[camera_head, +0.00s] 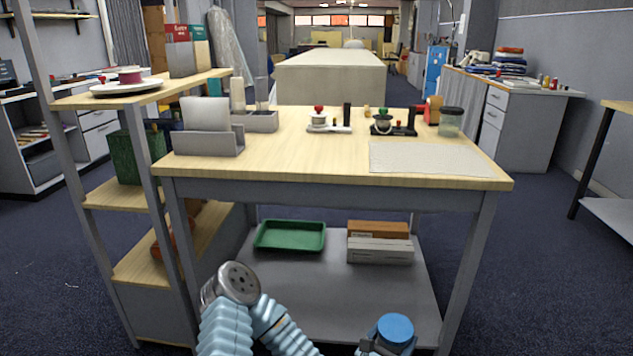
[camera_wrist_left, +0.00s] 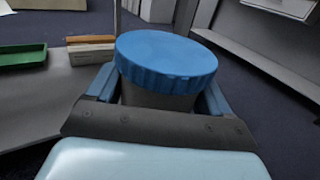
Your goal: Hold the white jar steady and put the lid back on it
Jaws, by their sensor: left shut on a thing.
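My left gripper (camera_head: 388,346) is low in front of the table, at the bottom of the head view. It is shut on a round jar-like container with a ridged blue lid (camera_wrist_left: 167,58). The lid also shows from above in the head view (camera_head: 395,328). In the left wrist view the lid sits level on top of a dark grey body (camera_wrist_left: 158,97), with the fingers on both sides of that body. I cannot tell whether the lid is screwed tight. No plainly white jar shows. My right gripper is not in view.
The wooden tabletop (camera_head: 300,155) holds a pale cloth mat (camera_head: 425,159), a clear jar with a dark lid (camera_head: 451,124) and a grey holder (camera_head: 208,143). A green tray (camera_head: 290,236) and boxes (camera_head: 380,250) lie on the lower shelf. The front middle tabletop is clear.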

